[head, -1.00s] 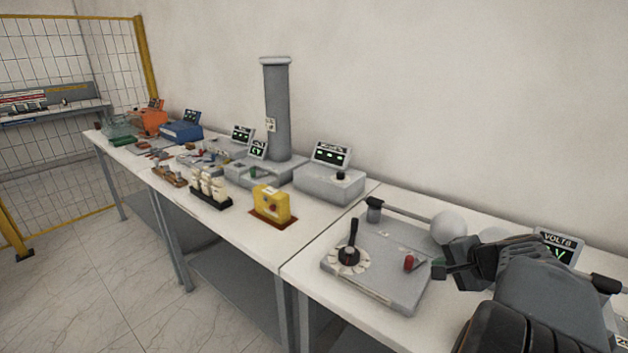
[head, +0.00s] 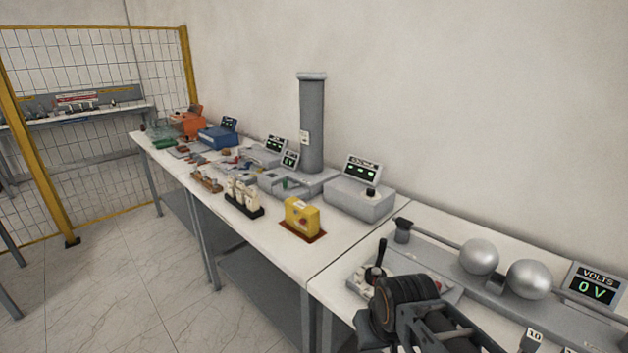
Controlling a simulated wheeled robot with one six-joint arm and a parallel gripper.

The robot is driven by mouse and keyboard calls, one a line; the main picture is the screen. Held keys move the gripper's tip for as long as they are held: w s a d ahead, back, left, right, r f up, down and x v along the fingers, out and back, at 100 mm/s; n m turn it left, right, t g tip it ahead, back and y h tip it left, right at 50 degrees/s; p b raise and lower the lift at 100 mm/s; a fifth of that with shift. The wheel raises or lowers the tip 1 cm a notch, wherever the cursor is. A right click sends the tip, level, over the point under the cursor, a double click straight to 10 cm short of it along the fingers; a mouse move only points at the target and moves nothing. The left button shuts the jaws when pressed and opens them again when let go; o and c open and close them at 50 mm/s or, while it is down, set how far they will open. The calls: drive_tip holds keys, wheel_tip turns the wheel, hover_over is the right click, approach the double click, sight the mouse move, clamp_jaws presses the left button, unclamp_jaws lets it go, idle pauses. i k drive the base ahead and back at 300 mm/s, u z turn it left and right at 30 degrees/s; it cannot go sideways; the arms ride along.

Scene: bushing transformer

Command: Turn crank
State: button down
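A black upright handle (head: 380,252), which looks like the crank, stands on a round dial on a grey control panel (head: 358,283) at the near left of the front table.
Behind the panel, two metal spheres (head: 479,257) sit on a rod with a dark end knob (head: 402,230). A display (head: 592,288) at right reads 0 V. The left table (head: 345,236) holds a yellow box (head: 302,217), a grey column (head: 312,125) and several instruments.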

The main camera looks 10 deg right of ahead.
sight(375, 272)
drive_tip(key=u, duration=1.4)
drive_tip(key=i, duration=2.4)
drive_tip(key=z, duration=4.15)
drive_tip(key=i, duration=0.2)
drive_tip(key=u, duration=0.25)
